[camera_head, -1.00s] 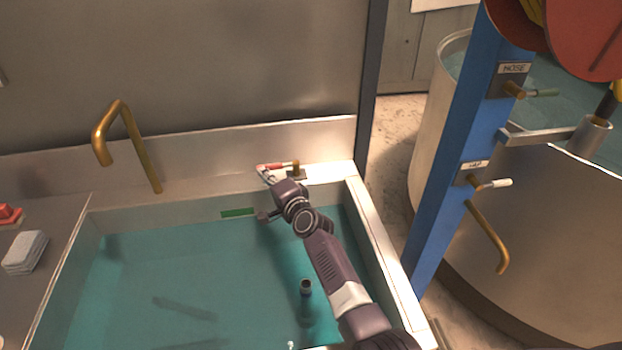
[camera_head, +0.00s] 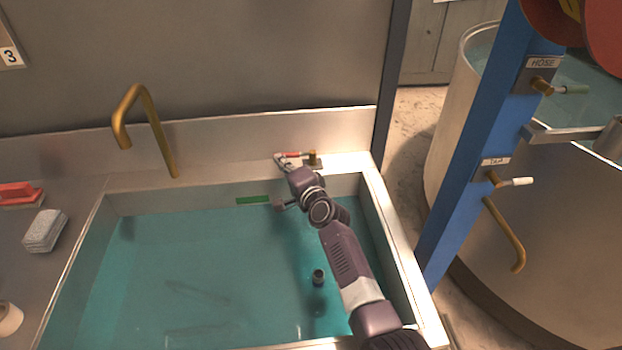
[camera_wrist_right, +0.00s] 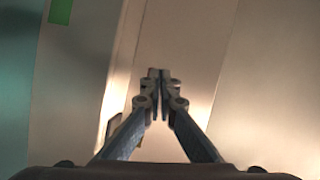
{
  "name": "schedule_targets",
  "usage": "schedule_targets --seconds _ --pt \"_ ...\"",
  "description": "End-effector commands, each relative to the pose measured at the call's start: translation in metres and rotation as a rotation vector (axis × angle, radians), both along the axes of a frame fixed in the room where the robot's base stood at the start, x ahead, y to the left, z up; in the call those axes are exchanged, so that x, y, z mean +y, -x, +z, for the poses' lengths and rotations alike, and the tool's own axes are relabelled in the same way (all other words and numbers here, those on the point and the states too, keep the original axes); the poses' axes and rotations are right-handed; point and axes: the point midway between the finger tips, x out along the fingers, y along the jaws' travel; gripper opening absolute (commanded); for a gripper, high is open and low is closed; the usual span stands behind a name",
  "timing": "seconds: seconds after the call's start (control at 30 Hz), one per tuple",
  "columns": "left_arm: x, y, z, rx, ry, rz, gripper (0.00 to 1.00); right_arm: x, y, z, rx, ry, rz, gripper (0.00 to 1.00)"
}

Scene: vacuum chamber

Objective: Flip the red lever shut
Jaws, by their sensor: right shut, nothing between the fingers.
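The red lever (camera_head: 292,154) is a short red handle with a pale tip. It points left from a brass valve (camera_head: 314,158) on the sink's back ledge. My right arm reaches over the sink, and its gripper (camera_head: 281,160) is right at the lever's left end in the head view. I cannot tell whether they touch. In the wrist view the right gripper's fingers (camera_wrist_right: 158,75) are closed together with nothing between them, over the bare metal ledge. The lever does not show clearly there. My left gripper is out of view.
The sink (camera_head: 395,250) holds teal water, with a dark bottle (camera_head: 318,278) in it. A brass spout (camera_head: 160,135) stands at the back left. A grey sponge (camera_head: 44,230) and a red-handled item (camera_head: 16,193) lie on the left counter. A blue post (camera_head: 470,170) carries HOSE and TAP valves at right.

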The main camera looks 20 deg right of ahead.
Motion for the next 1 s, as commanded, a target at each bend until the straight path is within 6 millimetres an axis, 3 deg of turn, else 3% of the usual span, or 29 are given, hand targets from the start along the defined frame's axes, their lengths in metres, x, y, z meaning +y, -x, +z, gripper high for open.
schedule_targets --seconds 0.6,1.0 --pt "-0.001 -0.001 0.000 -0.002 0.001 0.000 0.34 -0.025 0.097 0.007 0.011 0.002 -0.002 0.00" --pt "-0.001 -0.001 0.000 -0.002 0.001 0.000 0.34 -0.028 0.109 0.009 0.011 0.002 0.000 0.00"
